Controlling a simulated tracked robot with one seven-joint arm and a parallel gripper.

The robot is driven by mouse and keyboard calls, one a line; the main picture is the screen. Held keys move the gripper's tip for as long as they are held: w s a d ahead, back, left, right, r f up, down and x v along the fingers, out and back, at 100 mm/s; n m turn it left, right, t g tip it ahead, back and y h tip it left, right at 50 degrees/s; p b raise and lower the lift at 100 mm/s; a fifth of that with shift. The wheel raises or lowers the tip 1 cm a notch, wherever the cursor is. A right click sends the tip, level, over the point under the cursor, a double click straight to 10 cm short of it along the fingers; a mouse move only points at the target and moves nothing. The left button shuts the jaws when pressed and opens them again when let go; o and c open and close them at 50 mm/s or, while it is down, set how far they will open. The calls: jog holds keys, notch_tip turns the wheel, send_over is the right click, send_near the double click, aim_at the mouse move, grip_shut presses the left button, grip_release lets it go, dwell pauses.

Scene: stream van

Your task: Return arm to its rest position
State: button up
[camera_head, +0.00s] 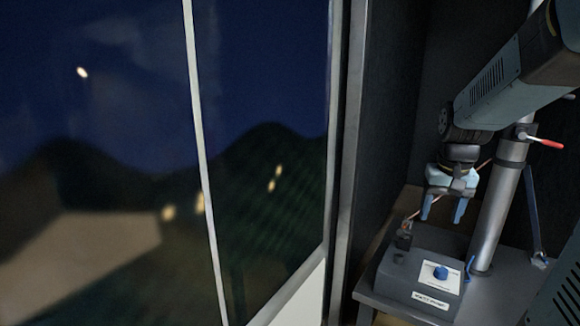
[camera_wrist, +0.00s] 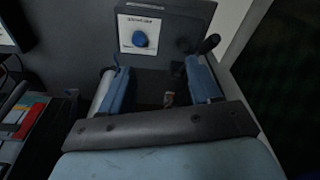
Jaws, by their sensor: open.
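My gripper (camera_head: 441,208) hangs at the end of my arm, which reaches in from the upper right in the head view. Its two blue fingers point down and stand apart, with nothing seen between them. Below it is a dark grey control box (camera_head: 420,284) with a blue knob (camera_head: 440,272) on a white label. In the wrist view, the open fingers of my gripper (camera_wrist: 160,82) frame the space in front of the box, and the blue knob (camera_wrist: 140,39) shows beyond them. The gripper appears apart from the box.
A grey metal pole (camera_head: 496,215) with a red-handled clamp (camera_head: 540,142) stands close to the right of my gripper. The box sits on a grey shelf (camera_head: 375,296). A large window (camera_head: 262,160) with a pale frame fills the left side.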

jog(key=s+a+r+n+t, duration=0.1)
jog(key=s+a+r+t, duration=0.1)
jog(key=s+a, duration=0.3)
jog(key=s+a+r+n+t, duration=0.2)
jog(key=s+a+r, duration=0.2)
jog(key=s, duration=0.5)
jog(key=shift+a, duration=0.85)
